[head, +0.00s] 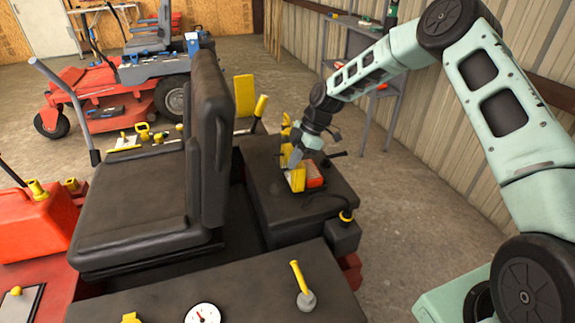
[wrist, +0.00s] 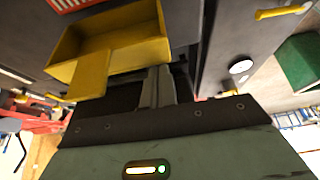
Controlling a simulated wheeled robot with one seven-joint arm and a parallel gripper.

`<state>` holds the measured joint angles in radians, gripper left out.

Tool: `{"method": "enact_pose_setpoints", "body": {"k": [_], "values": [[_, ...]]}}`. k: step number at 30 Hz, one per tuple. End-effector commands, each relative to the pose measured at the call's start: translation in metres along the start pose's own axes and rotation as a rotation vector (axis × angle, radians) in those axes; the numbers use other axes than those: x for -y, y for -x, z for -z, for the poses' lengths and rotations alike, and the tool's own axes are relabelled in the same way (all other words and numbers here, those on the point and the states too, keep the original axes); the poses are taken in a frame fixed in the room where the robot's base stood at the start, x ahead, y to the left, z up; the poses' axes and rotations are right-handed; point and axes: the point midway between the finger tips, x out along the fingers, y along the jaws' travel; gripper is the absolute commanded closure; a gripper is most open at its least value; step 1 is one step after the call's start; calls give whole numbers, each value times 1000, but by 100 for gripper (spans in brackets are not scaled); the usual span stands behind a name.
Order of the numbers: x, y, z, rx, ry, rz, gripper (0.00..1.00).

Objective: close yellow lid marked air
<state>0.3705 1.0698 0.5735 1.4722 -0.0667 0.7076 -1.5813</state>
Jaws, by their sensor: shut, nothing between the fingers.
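A yellow hollow, box-shaped piece (head: 298,178), which looks like the lid, stands up on the dark engine cover beside an orange-red ribbed block (head: 315,174). In the wrist view the yellow piece (wrist: 118,38) shows its open hollow side, with a flat yellow tab (wrist: 90,75) at its near edge. No "air" marking can be read. My gripper (head: 293,160) is at the yellow piece in the head view. In the wrist view my gripper's fingers (wrist: 158,84) are shut and empty, close to the piece's near edge; I cannot tell whether they touch it.
A black seat (head: 150,195) with a tall backrest stands left of the engine cover (head: 270,200). A yellow-tipped lever (head: 259,112) and a black knob lever (head: 340,154) rise near my gripper.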

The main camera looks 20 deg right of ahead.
Motion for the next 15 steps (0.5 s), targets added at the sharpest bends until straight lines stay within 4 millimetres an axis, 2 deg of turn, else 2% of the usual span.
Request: {"method": "enact_pose_setpoints", "body": {"k": [1,15], "values": [[0,1,-11,-50,-10,-3,100],[-1,17,-64,-500,-5,-5,100]]}}
